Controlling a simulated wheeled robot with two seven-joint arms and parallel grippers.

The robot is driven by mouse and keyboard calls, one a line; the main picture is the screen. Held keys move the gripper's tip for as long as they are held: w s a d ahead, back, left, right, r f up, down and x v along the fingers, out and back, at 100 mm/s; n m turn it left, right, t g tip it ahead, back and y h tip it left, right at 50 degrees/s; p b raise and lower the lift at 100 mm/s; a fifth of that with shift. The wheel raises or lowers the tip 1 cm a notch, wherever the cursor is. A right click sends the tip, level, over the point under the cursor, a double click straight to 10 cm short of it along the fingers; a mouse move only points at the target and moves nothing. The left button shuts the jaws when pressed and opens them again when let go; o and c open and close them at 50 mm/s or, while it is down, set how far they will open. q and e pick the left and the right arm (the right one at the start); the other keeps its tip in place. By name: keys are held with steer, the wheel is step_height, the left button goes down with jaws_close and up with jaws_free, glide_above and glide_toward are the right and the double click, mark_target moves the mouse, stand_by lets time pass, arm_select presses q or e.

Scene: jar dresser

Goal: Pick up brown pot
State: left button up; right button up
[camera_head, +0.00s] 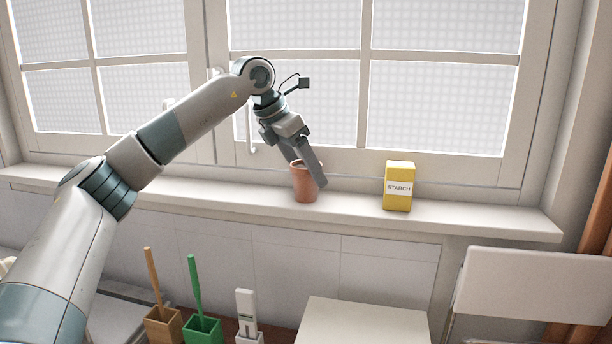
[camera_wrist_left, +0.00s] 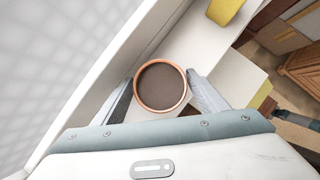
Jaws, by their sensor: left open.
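The brown pot (camera_head: 303,186) stands upright on the window sill, below the middle of the window. In the left wrist view the pot (camera_wrist_left: 160,86) shows from above, with an orange-brown rim and a dark brown inside. My left gripper (camera_head: 310,178) reaches down to the pot from above, and one finger covers part of its front right side. In the left wrist view the open fingers lie on either side of the pot. Whether either finger touches it I cannot tell.
A yellow starch box (camera_head: 398,187) stands on the sill (camera_head: 470,218) right of the pot. The window is close behind. The sill between pot and box is clear.

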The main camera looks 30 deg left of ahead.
stand_by(0.4)
arm_select(q)
steer(key=c, duration=1)
steer(key=shift+o, duration=0.2)
arm_select(e)
steer(key=shift+d, duration=0.1)
arm_select(q)
steer(key=shift+r, duration=0.1)
arm_select(e)
steer(key=shift+d, duration=0.1)
